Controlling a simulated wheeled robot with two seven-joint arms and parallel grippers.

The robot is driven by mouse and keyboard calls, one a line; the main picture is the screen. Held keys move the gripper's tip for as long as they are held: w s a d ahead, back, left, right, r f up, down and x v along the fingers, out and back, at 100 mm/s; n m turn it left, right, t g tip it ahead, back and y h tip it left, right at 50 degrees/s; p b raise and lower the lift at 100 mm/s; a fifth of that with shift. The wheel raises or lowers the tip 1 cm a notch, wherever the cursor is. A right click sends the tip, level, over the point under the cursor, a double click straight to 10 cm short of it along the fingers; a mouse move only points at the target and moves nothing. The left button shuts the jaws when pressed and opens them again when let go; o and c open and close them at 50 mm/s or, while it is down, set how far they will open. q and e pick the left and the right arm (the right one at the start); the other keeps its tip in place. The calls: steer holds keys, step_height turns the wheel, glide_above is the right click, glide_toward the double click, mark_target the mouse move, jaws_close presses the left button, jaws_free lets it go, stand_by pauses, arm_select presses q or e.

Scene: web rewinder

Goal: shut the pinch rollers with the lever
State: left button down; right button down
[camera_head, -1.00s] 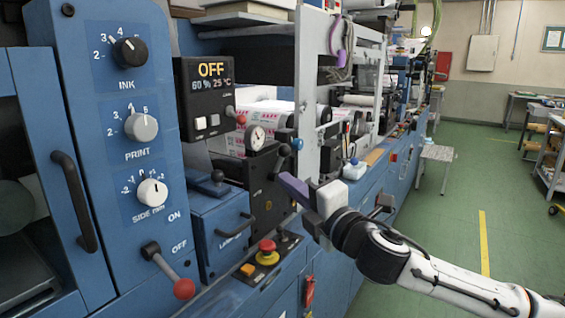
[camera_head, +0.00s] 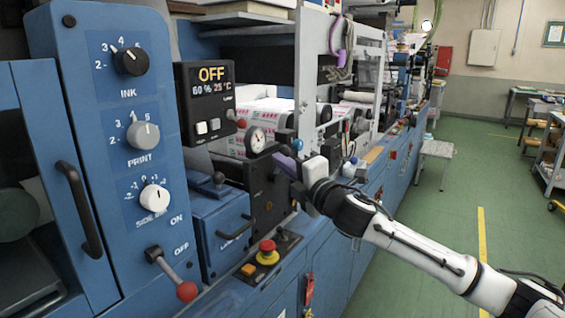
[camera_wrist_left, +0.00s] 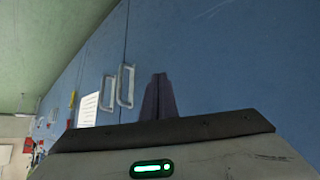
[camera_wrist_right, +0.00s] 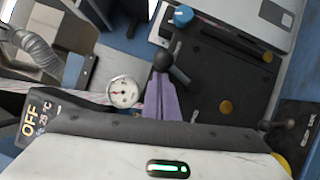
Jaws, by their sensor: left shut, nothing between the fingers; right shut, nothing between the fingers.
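A black ball-ended lever (camera_wrist_right: 164,60) is on the black side plate (camera_wrist_right: 215,85) in the right wrist view. My right gripper (camera_wrist_right: 161,80) has its purple fingers shut and empty, with the tips close below the ball; I cannot tell whether they touch it. In the head view the right gripper (camera_head: 285,162) is in front of the plate (camera_head: 265,190), near the black ball (camera_head: 285,150). The pinch rollers themselves are not clearly visible. My left gripper (camera_wrist_left: 158,80) is shut and empty before blue cabinet doors in the left wrist view; it is out of the head view.
A round gauge (camera_head: 255,139) and a blue knob (camera_head: 296,145) are close to the right gripper. Below are a red emergency button (camera_head: 267,247) and a red-knobbed ON/OFF lever (camera_head: 186,290). An OFF display (camera_head: 210,75) hangs left.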

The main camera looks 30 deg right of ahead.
steer(key=p, duration=0.1)
steer(key=r+m+p, duration=0.1)
steer(key=p, duration=0.1)
steer(key=shift+w+d, duration=0.1)
steer(key=shift+d, duration=0.15)
steer(key=shift+w+d+g+p, duration=0.3)
steer(key=shift+d+p, duration=0.4)
steer(key=shift+p, duration=0.15)
steer(key=shift+w+d+f, duration=0.1)
steer(key=shift+d+f, duration=0.2)
